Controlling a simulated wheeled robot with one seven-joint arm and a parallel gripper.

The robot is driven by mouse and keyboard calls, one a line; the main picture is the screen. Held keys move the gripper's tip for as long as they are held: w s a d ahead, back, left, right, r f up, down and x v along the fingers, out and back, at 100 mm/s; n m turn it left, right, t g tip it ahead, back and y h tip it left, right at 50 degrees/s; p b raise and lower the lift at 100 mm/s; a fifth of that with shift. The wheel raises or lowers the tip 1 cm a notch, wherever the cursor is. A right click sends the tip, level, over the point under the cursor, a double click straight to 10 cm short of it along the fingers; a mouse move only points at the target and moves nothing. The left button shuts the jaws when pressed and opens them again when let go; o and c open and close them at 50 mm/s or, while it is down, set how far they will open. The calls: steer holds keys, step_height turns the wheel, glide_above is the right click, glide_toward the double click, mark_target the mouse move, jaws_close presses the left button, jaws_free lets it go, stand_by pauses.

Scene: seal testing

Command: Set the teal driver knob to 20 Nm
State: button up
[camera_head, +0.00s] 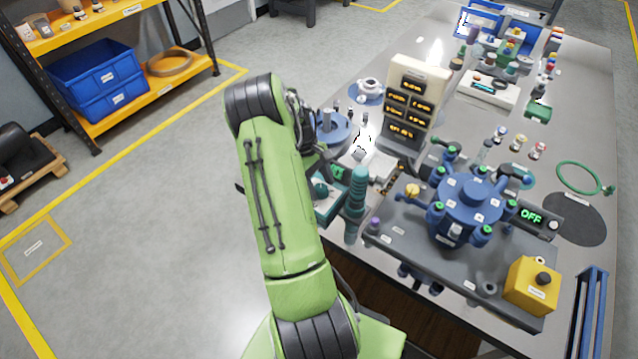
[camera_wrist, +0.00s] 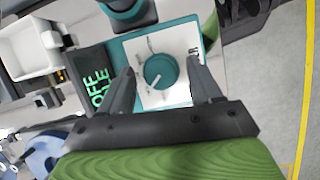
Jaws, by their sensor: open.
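The teal driver knob (camera_wrist: 161,72) is a round dial with a pale pointer line on a white scale plate (camera_wrist: 150,45). The scale's numbers are too blurred to read. A teal ribbed driver handle (camera_head: 356,190) stands upright beside the unit.
A blue flanged vessel (camera_head: 466,208) with green-tipped clamps stands on a dark plate right of the driver. A beige panel with amber displays (camera_head: 411,100) stands behind. A yellow box with a black button (camera_head: 532,286) sits at the front right.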

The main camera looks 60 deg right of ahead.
steer(key=shift+c, duration=0.2)
steer(key=c, duration=1)
steer(key=shift+m, duration=0.3)
steer(key=m+y+p, duration=0.1)
steer(key=m, duration=0.1)
steer(key=shift+d+r+m+t, duration=0.1)
steer(key=shift+m+t, duration=0.2)
steer(key=m+t+y, duration=0.1)
steer(key=m, duration=0.3)
steer(key=shift+s+d+m+p, duration=0.1)
steer(key=shift+m+p, duration=0.2)
steer(key=shift+p, duration=0.05)
steer(key=m, duration=0.2)
steer(key=m+t+y+p, duration=0.1)
steer(key=m, duration=0.1)
steer(key=shift+s+t, duration=0.1)
steer(key=shift+t, duration=0.2)
steer(key=shift+s+m+t+p, duration=0.1)
steer(key=shift+m+t+p, duration=0.45)
steer(key=shift+m, duration=1.25)
steer(key=shift+m+t, duration=0.25)
steer(key=shift+m, duration=0.05)
